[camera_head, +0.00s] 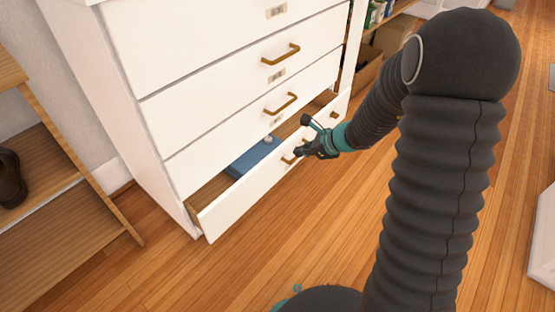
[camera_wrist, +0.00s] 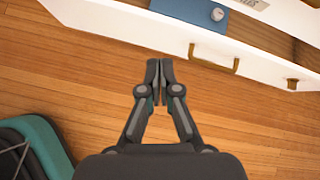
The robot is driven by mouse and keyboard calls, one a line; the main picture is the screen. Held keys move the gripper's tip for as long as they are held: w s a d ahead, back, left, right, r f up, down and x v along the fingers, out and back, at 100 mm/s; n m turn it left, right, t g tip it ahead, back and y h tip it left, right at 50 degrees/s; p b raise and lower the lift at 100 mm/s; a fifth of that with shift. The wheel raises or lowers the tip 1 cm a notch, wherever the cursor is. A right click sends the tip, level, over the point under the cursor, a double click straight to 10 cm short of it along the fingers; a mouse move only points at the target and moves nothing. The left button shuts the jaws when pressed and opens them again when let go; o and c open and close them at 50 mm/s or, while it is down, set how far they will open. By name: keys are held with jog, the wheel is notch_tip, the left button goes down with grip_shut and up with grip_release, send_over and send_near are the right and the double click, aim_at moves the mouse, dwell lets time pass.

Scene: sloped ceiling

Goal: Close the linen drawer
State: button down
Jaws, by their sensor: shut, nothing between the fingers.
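The linen drawer (camera_head: 225,213) is the bottom drawer of a white chest of drawers (camera_head: 220,65). It stands pulled out, with its inside showing from above. A blue box or folded item (camera_head: 251,161) with a small round knob-like thing on it lies inside. The drawer front also shows in the wrist view (camera_wrist: 145,31), with a brass handle (camera_wrist: 213,62). My gripper (camera_wrist: 159,62) is shut and empty, its fingertips pointing at the drawer front, left of the handle and seemingly just short of the front. In the head view my gripper (camera_head: 303,153) partly hides the handle area.
A wooden shelf rack (camera_head: 70,225) with a dark shoe (camera_head: 10,179) stands left of the chest. Shelves with boxes (camera_head: 370,65) stand behind on the right. A white object (camera_head: 543,240) is at the right edge. The wooden floor before the drawer is clear.

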notch_tip(320, 180, down, 7)
jog(key=w+d+m, duration=0.1)
jog(key=w+m, duration=0.2)
jog(key=b, duration=0.2)
send_near(272, 161)
jog(key=shift+m+t, duration=0.3)
jog(key=shift+m, duration=0.1)
jog(key=a+f, duration=0.1)
jog(key=f, duration=0.1)
jog(key=w+a+f, duration=0.1)
jog(key=f, duration=0.1)
jog(key=shift+a+f, duration=0.1)
jog(key=shift+a, duration=0.25)
jog(key=shift+w+a, duration=0.45)
jog(key=shift+a, duration=0.1)
